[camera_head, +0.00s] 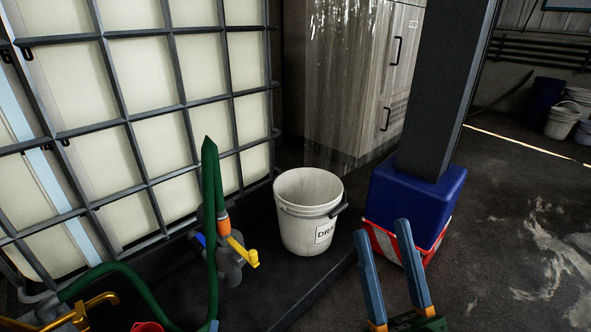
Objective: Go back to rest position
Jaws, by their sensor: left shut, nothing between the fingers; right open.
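My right gripper (381,227) is in the lower middle of the head view. Its two blue fingers point up and stand apart, with nothing between them. What looks like a blue tip of my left gripper (213,326) shows at the bottom edge, beside the green hose; the rest of it is out of frame. The green hose (209,185) rises to a sharp bend and comes down to an orange fitting (223,227) on a grey valve with a yellow handle (243,248).
A caged white tank (155,138) fills the left. A white labelled bucket (303,205) stands right of the valve. A dark column (447,90) with a blue, red and white base (405,205) rises behind my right gripper.

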